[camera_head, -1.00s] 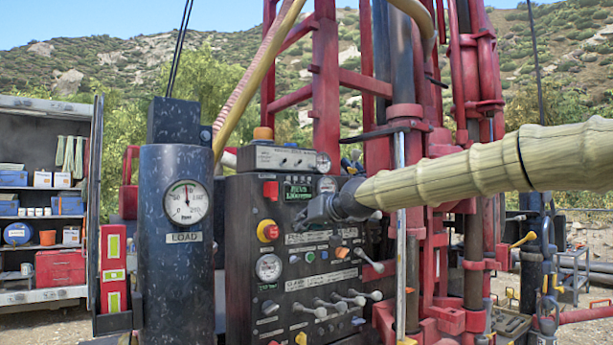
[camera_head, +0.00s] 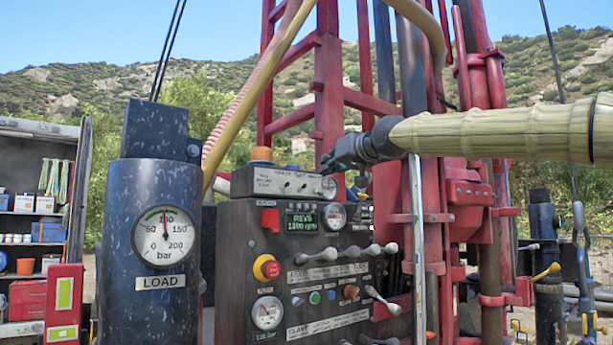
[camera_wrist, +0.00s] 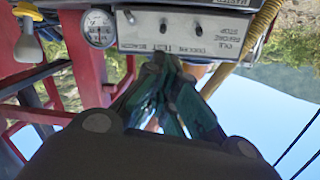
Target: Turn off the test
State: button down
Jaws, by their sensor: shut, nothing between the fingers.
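A small grey box (camera_head: 262,182) with a row of small switches sits on top of the dark control panel. In the wrist view the same box (camera_wrist: 232,22) appears upside down, with a lettered strip; the word TEST seems to be among the letters. Its small switches (camera_wrist: 163,26) show above my fingertips. My gripper (camera_head: 326,166) is shut and empty, at the upper right end of the box in the head view. In the wrist view my gripper (camera_wrist: 165,58) has its fingertips at the box's lettered edge. I cannot tell whether they touch it, or how the test switch is set.
The control panel (camera_head: 235,260) below has a green display (camera_head: 302,217), a red-and-yellow stop button (camera_head: 267,267), gauges and several levers (camera_head: 350,252). An orange knob (camera_head: 261,154) stands on the box. The load gauge column (camera_head: 117,230) is at left; the red mast (camera_head: 328,95) rises behind.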

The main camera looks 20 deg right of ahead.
jog(key=p, duration=0.7)
send_near(303, 177)
jog(key=shift+x, duration=2.95)
jog(key=shift+s+a+r, duration=0.1)
